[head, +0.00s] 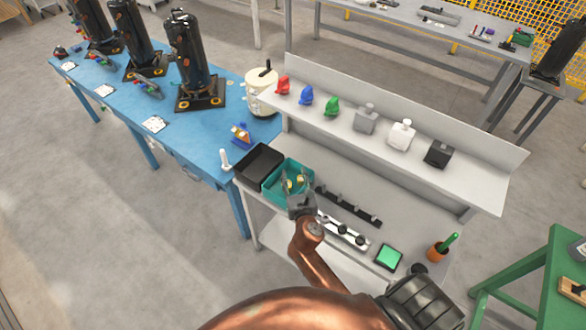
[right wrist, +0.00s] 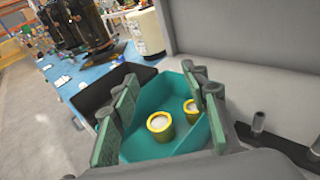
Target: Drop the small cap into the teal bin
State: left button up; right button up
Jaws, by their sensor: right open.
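The teal bin (head: 272,191) stands on the left end of the grey bench, and it fills the middle of the right wrist view (right wrist: 150,98). Two small yellow caps with pale tops show inside it; the nearer cap (right wrist: 160,127) is whole in view, and the other cap (right wrist: 192,110) is partly hidden by a finger. My right gripper (head: 294,187) is over the bin, pointing down into it. Its green-padded fingers are spread apart (right wrist: 160,90), with nothing held between them. My left gripper is not in view.
A black bin (head: 259,164) adjoins the teal bin. A raised shelf (head: 455,180) behind holds coloured and grey parts. A dark rack (head: 350,207), a strip with round knobs (head: 342,232), a green-topped pad (head: 389,257) and an orange cup (head: 437,251) lie to the right.

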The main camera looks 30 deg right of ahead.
jog(key=v, duration=0.7)
jog(key=shift+a, duration=0.1)
